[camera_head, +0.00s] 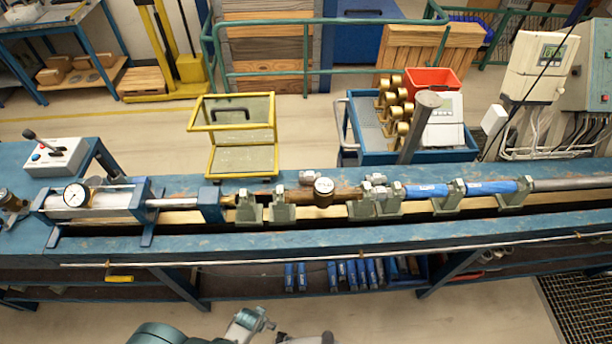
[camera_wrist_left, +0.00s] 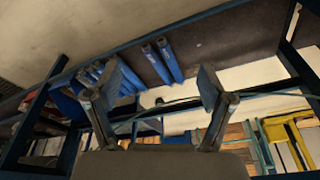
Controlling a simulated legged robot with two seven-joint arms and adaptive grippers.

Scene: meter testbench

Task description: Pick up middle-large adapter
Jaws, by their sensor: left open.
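Several blue cylindrical adapters stand or lean on the shelf under the bench: a pair (camera_head: 302,277) on the left and a denser group (camera_head: 352,273) to its right. Which one is middle-large I cannot tell. My left gripper (camera_head: 258,318) is open and empty on the near side of the bench, lower in the picture than the adapters and apart from them. In the left wrist view, the pair (camera_wrist_left: 170,60) shows beyond and between the open fingers of the gripper (camera_wrist_left: 155,93). The denser group (camera_wrist_left: 124,76) is partly hidden by the left-hand finger. My right gripper is not in view.
The blue bench (camera_head: 330,238) overhangs the shelf, with its front rail (camera_head: 400,250) above the adapters. Bench legs (camera_head: 180,287) stand on both sides. A blue bin (camera_head: 418,266) sits right of the group. Two longer blue pipes (camera_head: 427,190) lie in the line on top.

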